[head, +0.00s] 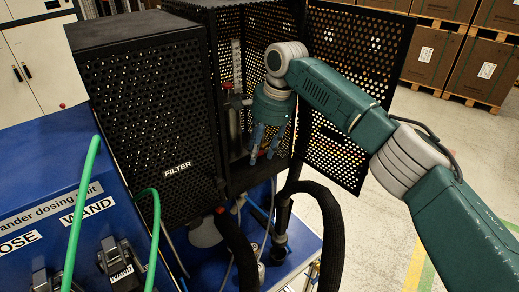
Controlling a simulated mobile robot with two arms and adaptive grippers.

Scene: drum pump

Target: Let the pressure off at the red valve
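Inside the open black mesh cage, a slim vertical fitting carries a small red part (227,86) near its top, which looks like the red valve. My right gripper (262,158) reaches into the cage from the right, pointing down. Its two blue fingers are apart with nothing visible between them. It is to the right of and below the red part, apart from it in the picture; the depth between them is hard to tell. My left gripper is not in view.
The cage's mesh door (335,150) stands open at the right, behind my arm. A mesh box labelled FILTER (150,120) stands to the left. Black hoses (325,225) curve below. A blue dosing panel (35,170) with green hoses is at left. Boxes on pallets (480,70) stand behind.

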